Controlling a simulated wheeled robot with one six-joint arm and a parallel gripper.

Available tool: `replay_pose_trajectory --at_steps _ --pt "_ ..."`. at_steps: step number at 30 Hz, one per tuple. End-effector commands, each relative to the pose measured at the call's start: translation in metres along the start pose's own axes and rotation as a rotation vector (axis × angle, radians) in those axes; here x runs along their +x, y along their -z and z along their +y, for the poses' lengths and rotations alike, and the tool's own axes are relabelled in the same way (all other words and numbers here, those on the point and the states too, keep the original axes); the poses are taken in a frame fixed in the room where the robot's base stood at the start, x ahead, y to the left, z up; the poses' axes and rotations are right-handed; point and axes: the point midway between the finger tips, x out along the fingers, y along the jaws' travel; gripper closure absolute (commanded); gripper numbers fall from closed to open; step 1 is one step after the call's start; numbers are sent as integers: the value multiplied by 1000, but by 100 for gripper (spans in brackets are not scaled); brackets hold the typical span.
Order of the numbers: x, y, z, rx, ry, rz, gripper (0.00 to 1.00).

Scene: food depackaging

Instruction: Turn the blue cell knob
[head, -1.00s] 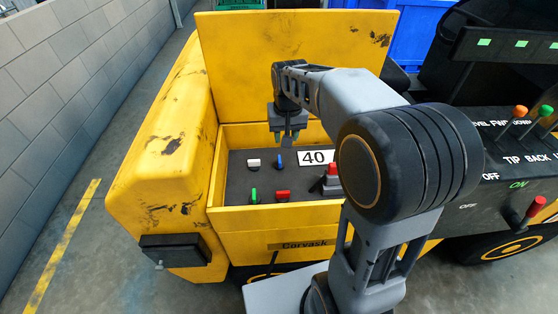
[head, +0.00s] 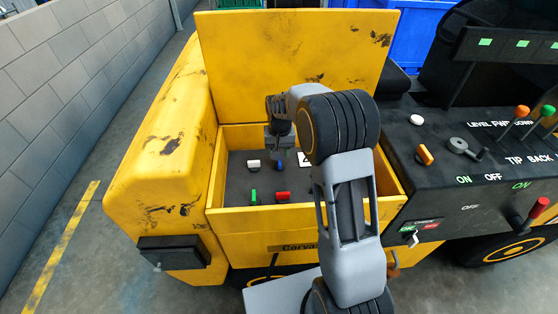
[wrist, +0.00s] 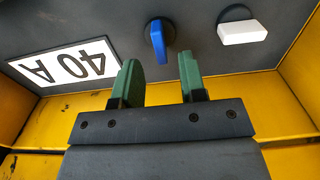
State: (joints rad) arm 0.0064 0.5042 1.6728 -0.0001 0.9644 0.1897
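The blue cell knob (wrist: 157,40) stands on the dark panel in the wrist view, its handle pointing along the picture's vertical. In the head view the blue knob (head: 279,164) shows just below my gripper. My gripper (wrist: 160,80) is open, with two green fingers apart and nothing between them. The knob lies beyond the fingertips, roughly in line with the gap and apart from them. In the head view my gripper (head: 279,150) hangs over the panel, its fingertips hard to make out.
A white knob (wrist: 242,32) sits beside the blue one, and a "40 A" label (wrist: 65,66) on the other side. Green (head: 253,196) and red (head: 283,196) knobs are nearer the front. Yellow box walls (head: 270,218) and a raised yellow lid (head: 290,65) surround the panel.

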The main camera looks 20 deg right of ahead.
Motion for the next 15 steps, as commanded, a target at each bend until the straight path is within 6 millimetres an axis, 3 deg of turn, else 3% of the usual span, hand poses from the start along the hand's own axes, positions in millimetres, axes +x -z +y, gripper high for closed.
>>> replay_pose_trajectory --at_steps 6,15 --pt "30 0 0 0 0 -2 62" --pt "44 0 0 0 0 0 62"
